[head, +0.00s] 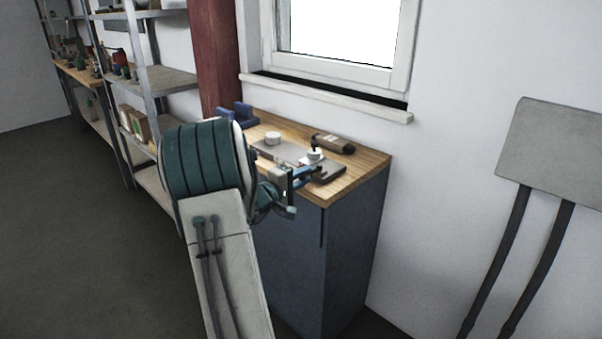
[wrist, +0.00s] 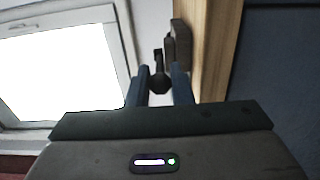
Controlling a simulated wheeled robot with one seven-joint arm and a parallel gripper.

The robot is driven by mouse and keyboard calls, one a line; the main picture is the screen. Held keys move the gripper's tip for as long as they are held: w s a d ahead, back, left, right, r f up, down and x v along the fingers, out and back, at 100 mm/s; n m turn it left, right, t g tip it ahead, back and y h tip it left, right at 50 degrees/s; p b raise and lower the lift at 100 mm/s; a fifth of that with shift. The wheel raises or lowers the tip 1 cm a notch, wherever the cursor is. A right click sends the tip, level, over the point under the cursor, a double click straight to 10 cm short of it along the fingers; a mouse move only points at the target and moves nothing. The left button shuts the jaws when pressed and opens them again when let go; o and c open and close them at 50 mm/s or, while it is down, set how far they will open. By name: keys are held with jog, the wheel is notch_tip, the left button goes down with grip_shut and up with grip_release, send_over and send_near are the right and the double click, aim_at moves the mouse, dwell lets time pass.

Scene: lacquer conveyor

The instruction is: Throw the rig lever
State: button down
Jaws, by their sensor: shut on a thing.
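The rig lever shows in the wrist view as a dark round knob (wrist: 160,83) with a dark stem beyond it. My gripper (wrist: 160,76) has its two blue fingers on either side of the knob and is shut on it. In the head view my gripper (head: 306,177) is at the front right of the wooden-topped cabinet (head: 368,158), just above its top. A dark rig base (head: 328,173) lies there beside the fingers. The lever is too small and partly hidden by the gripper in the head view to tell its tilt.
A brown bottle-like thing (head: 333,143) lies at the back of the cabinet top. A white round tin (head: 273,138) and a blue holder (head: 238,114) stand farther left. The window sill (head: 330,97) juts out behind. Shelves (head: 165,82) stand at the left.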

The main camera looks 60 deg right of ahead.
dwell(0.3)
jog(key=c, duration=1.3)
grip_release()
jog(key=shift+c, duration=0.2)
jog(key=p+v, duration=0.2)
jog(key=v, duration=1.1)
jog(key=shift+a, duration=0.4)
jog(key=shift+w, duration=0.1)
